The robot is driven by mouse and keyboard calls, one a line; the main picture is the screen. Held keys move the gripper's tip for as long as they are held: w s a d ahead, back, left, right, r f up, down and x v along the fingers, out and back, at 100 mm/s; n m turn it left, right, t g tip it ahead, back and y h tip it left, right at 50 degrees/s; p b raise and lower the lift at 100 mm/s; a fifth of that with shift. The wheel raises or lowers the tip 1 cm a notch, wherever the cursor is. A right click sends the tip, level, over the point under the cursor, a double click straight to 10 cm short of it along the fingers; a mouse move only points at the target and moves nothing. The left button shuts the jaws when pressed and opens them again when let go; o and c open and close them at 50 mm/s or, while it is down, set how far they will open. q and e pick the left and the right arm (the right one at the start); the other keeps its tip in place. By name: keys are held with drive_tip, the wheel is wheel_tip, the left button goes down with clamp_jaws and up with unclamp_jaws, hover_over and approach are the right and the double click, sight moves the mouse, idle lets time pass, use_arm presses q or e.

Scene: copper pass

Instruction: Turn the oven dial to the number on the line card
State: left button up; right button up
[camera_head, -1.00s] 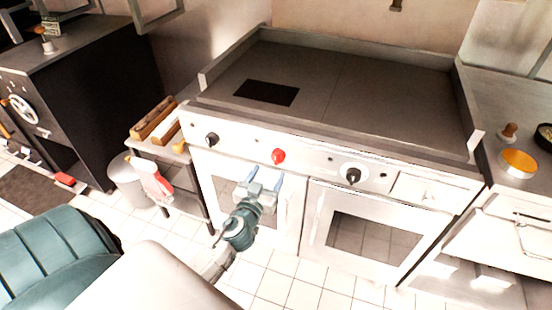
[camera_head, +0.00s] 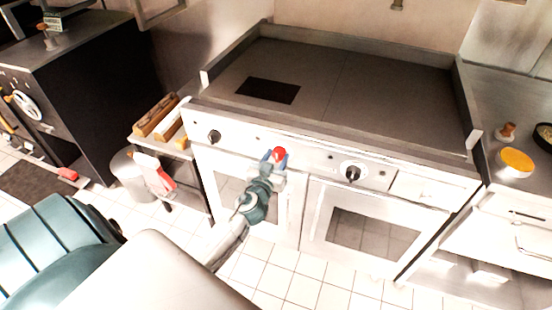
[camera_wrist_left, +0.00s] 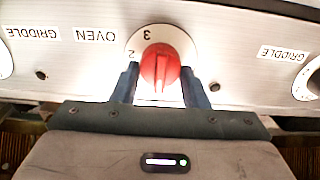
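The red oven dial (camera_head: 279,154) is on the white front panel of the range. In the left wrist view the red knob (camera_wrist_left: 160,66) sits on a white disc beside the word OVEN, seen upside down. A 3 and a 2 show on the disc; other numbers are hidden or unreadable. My left gripper (camera_head: 273,160) is at the dial. In the wrist view its two blue fingers (camera_wrist_left: 160,82) stand on either side of the knob, open, with narrow gaps beside it. My right gripper is not in view.
Black-handled dials (camera_head: 214,136) and (camera_head: 352,172) flank the oven dial. The oven doors (camera_head: 375,235) are below it.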

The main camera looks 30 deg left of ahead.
use_arm(q)
drive_tip(key=shift+c, duration=1)
